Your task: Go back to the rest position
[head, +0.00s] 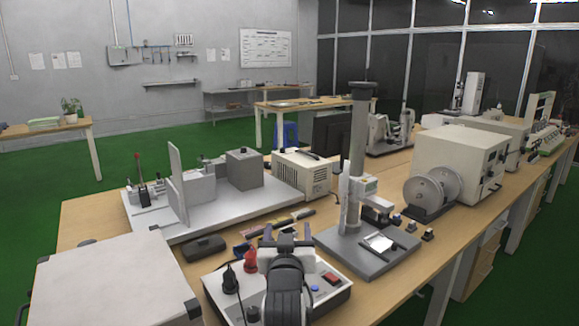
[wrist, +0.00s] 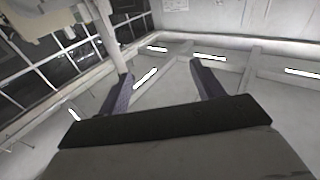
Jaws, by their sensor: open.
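My gripper (head: 288,233) is low in the middle of the head view, in front of a control box with red and black knobs. Its two purple-grey fingers stand apart with nothing between them. In the wrist view, my gripper (wrist: 160,72) also shows open and empty, with both fingers spread. Beyond the fingers I see ceiling beams, light strips and window frames, so the wrist camera looks upward. How far the gripper is above the box is hard to tell.
The wooden bench (head: 85,215) is crowded. A control box (head: 222,283) lies under my arm. A column stand (head: 357,150) rises at right. A grey plate with fixtures (head: 235,216) lies behind left, a pale case (head: 115,275) at front left. Green floor (head: 140,150) is open behind.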

